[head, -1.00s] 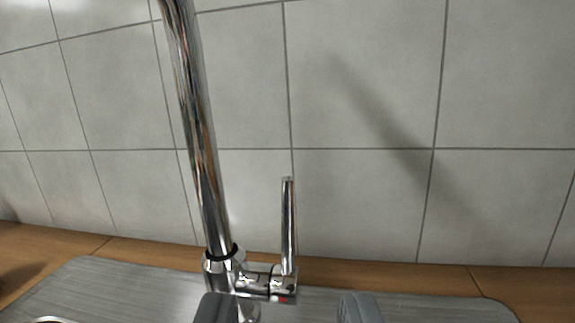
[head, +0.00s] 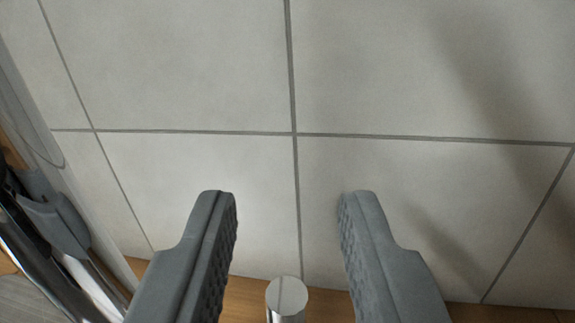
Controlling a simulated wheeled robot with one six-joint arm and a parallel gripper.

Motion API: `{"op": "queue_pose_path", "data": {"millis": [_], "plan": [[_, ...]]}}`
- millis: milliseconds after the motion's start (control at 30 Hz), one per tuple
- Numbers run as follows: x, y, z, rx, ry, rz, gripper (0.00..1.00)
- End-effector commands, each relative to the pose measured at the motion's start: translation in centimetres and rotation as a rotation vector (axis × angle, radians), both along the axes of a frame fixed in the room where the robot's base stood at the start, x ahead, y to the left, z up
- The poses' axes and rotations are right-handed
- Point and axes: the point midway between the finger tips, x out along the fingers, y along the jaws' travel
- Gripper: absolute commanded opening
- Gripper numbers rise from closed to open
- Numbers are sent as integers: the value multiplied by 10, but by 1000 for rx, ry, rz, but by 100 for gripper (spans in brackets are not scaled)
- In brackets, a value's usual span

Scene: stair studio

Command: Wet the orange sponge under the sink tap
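My gripper (head: 288,200) is open and empty in the head view, its two grey fingers wide apart. The top end of the tap's lever (head: 287,298) shows at the bottom, between the fingers and below their tips. The chrome tap pipe (head: 32,155) fills the left edge and shows reflections of my grey gripper. The tap's base and spout are out of view. The orange sponge is not in view.
A grey tiled wall (head: 200,75) stands close behind the tap and fills most of the view. A strip of wooden counter (head: 245,298) runs along its foot. Shadows fall on the tiles at the right.

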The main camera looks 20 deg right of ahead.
Motion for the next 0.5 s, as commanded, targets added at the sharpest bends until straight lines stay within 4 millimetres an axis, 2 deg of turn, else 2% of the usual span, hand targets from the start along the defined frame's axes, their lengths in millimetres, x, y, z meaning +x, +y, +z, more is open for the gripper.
{"op": "queue_pose_path", "data": {"millis": [200,467,500], "plan": [[9,-4,0,0,0,0,32],[10,-4,0,0,0,0,32],[10,-4,0,0,0,0,28]]}}
